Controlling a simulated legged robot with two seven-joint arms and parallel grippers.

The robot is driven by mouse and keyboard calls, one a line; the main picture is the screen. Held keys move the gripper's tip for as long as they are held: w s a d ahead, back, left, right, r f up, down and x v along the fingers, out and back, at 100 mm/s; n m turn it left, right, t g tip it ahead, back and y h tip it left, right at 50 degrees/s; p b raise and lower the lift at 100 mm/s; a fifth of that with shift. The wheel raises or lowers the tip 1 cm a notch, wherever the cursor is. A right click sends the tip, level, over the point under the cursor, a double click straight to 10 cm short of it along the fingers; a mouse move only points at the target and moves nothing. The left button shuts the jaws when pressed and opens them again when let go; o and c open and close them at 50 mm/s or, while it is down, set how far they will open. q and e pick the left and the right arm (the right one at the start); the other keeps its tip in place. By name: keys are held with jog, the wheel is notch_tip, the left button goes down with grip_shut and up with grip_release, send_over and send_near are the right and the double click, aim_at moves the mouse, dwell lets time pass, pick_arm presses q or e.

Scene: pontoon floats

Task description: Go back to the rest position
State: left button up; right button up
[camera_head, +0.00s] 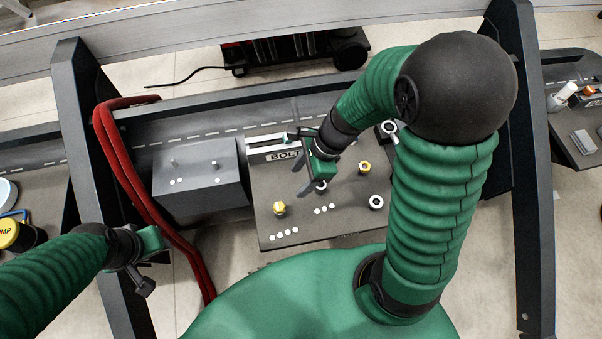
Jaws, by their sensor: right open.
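My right gripper (309,180) is over the grey board (335,212) with the "BOLT" label (285,155). It is open, and I see nothing between its fingers. A dark round part with a light ring (321,186) shows just below it; I cannot tell whether they touch. My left gripper (148,262) is at the lower left, beside the frame leg and away from the board; its fingers are too unclear to judge.
Yellow-topped bolts (279,208) and a ringed dark part (376,201) stand on the board. A grey box (198,180) is left of it. Red hoses (135,185) run down the left frame leg (85,120). A yellow-lidded container (12,236) is at the far left.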

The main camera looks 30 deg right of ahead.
dwell(0.3)
jog(key=r+n+h, duration=0.1)
jog(key=n, duration=0.6)
jog(key=s+d+n+t+h, duration=0.1)
jog(key=n+h, duration=0.1)
jog(key=n, duration=0.5)
jog(key=s+d+r+n+h, duration=0.1)
jog(key=n, duration=0.6)
jog(key=shift+r, duration=0.3)
